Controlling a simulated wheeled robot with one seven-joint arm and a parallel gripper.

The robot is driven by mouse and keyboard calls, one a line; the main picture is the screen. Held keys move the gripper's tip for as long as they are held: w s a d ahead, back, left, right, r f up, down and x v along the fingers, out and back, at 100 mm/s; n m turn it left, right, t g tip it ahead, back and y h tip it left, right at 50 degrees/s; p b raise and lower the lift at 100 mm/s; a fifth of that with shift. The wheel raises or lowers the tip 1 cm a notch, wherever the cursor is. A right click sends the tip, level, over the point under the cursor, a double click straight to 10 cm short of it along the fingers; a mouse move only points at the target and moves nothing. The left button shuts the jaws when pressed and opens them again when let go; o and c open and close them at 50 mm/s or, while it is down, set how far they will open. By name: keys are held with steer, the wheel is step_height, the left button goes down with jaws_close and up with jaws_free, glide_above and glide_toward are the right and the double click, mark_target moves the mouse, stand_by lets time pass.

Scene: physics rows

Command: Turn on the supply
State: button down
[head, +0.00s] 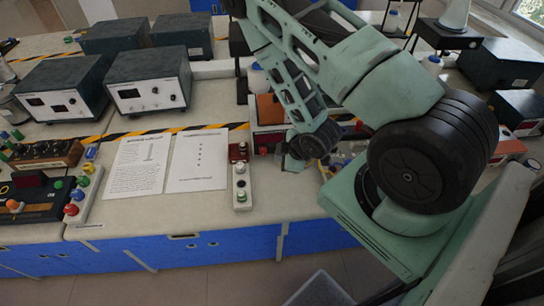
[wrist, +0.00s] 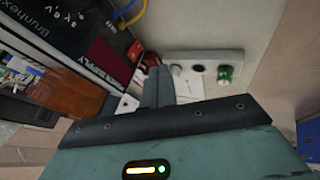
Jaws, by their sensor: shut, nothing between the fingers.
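A box labelled as a power supply shows in the wrist view, with a dark front and a red lettered panel (wrist: 110,64). In the head view a box with an orange-brown top (head: 270,108) and a dark front stands just behind my gripper (head: 296,160); it is likely the same supply, partly hidden by my arm. My gripper is shut and empty, its fingers (wrist: 158,82) pointing along the bench beside the supply front. I cannot tell whether the fingers touch it.
A white strip with knobs (head: 241,190) lies left of my gripper; it also shows in the wrist view (wrist: 204,62). Paper sheets (head: 198,160) lie farther left. Two dark instrument boxes (head: 150,80) (head: 62,88) stand behind them. A yellow-black tape line crosses the bench.

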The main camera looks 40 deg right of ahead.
mark_target(263, 151)
steer(key=b+x, duration=0.7)
steer(key=b, duration=0.5)
steer(key=shift+w+f, duration=0.1)
steer(key=shift+f, duration=0.35)
steer(key=shift+w+d+f+p, duration=0.3)
steer(key=shift+w+d+p, duration=0.1)
steer(key=shift+w, duration=0.35)
steer(key=shift+w+d+f+p, duration=0.3)
steer(key=shift+w+p, duration=0.15)
steer(key=shift+w, duration=0.35)
steer(key=shift+w+d+f+p, duration=0.3)
steer(key=shift+w+p, duration=0.1)
steer(key=shift+w, duration=0.35)
steer(key=shift+w+f, duration=0.1)
